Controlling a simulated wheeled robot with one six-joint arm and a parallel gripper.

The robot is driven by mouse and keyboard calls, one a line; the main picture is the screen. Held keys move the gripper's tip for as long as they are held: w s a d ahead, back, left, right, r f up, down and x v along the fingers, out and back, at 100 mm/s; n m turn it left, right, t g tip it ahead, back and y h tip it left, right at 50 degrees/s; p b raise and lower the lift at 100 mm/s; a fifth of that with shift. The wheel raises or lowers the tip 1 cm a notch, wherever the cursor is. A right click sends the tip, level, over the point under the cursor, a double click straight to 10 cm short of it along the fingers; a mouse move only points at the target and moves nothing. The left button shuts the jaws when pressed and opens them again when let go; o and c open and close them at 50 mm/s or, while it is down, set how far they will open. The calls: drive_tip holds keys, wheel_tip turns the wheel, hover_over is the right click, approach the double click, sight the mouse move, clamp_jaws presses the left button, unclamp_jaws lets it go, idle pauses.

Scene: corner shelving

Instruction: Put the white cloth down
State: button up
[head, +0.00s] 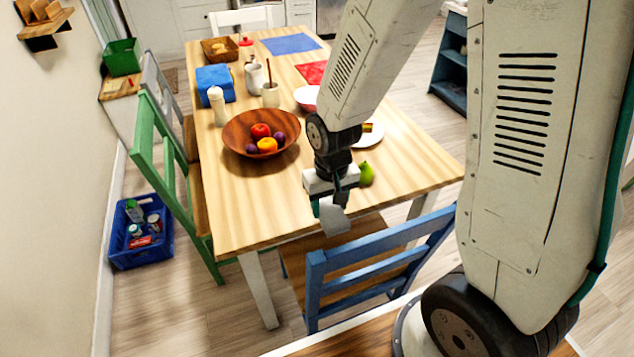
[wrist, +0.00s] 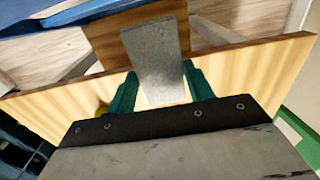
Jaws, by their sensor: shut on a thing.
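The white cloth (head: 334,217) looks pale grey and hangs below my gripper (head: 332,199) in the head view, over the table's near edge. In the wrist view the cloth (wrist: 153,55) is a flat grey strip between the two green fingers of my gripper (wrist: 160,88). The gripper is shut on it. The wooden table (head: 240,205) lies behind and below, with bare wood left of the gripper. I cannot tell the exact height of the cloth above the tabletop.
A green pear (head: 366,174) is close beside my gripper. A wooden fruit bowl (head: 235,131) stands to its left, with a white plate (head: 369,134) behind. A blue chair (head: 375,245) is at the near edge. A green chair (head: 160,165) is on the left.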

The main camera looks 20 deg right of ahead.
drive_tip(key=w, duration=0.4)
drive_tip(key=w+d+f, duration=0.1)
drive_tip(key=w, duration=0.4)
drive_tip(key=w+d, duration=0.1)
drive_tip(key=w, duration=0.4)
drive_tip(key=shift+d+f, duration=0.1)
drive_tip(key=shift+f, duration=1.85)
drive_tip(key=shift+f, duration=0.1)
drive_tip(key=o, duration=0.9)
wheel_tip(320, 180, up, 12)
drive_tip(key=shift+s+r, duration=0.1)
drive_tip(key=shift+r, duration=0.15)
drive_tip(key=s+d+r, duration=0.1)
drive_tip(key=s+r, duration=0.6)
drive_tip(key=r, duration=0.2)
drive_tip(key=shift+t, duration=0.6)
drive_tip(key=s+r, duration=0.3)
drive_tip(key=s, duration=0.5)
drive_tip(key=s+d+r, duration=0.1)
drive_tip(key=s+r, duration=0.2)
drive_tip(key=s, duration=0.4)
drive_tip(key=s+d+r, duration=0.1)
drive_tip(key=s+r, duration=0.2)
drive_tip(key=s, duration=0.5)
drive_tip(key=shift+s+d, duration=0.15)
drive_tip(key=shift+s, duration=0.15)
